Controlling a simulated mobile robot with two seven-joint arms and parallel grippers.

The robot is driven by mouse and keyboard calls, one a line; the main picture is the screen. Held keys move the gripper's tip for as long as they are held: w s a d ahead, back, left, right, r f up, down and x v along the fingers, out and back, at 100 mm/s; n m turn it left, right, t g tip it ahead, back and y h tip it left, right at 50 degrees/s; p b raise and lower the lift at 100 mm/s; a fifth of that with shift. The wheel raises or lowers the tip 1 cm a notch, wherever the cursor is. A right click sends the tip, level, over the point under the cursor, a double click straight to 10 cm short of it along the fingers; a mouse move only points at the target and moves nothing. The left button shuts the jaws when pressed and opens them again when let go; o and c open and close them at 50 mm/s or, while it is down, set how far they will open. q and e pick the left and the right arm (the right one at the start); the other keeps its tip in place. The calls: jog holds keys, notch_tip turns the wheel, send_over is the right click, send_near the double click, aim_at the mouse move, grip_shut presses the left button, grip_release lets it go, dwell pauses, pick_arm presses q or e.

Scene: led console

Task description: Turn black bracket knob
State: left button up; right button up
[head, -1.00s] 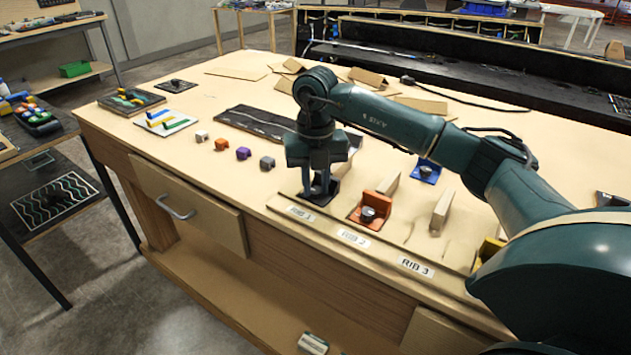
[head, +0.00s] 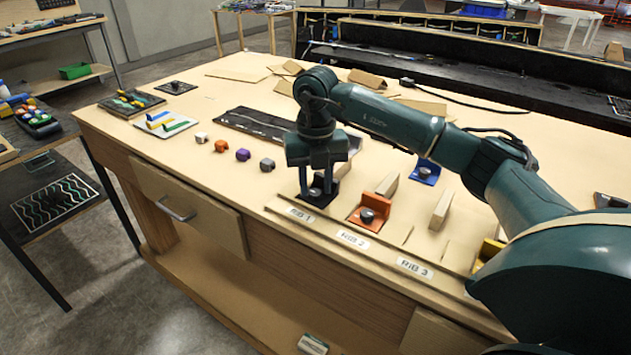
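The black bracket (head: 329,198) sits on the front strip of the workbench behind the RIB 1 label, with its small round knob (head: 315,192) on it. My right gripper (head: 315,190) points straight down over the bracket, with one finger on each side of the knob. A gap shows between its fingers, and they look open around the knob. The gripper hides part of the bracket. My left gripper is not in view.
An orange bracket (head: 387,186) with a knob stands to the right behind RIB 2. A blue bracket (head: 426,173) stands farther back. Wooden ribs (head: 441,209) rise nearby. Several small coloured blocks (head: 242,155) lie left. A drawer (head: 188,203) is in the bench front.

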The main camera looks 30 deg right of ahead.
aim_at(316, 192)
notch_tip(316, 192, up, 13)
dwell(0.7)
dwell(0.3)
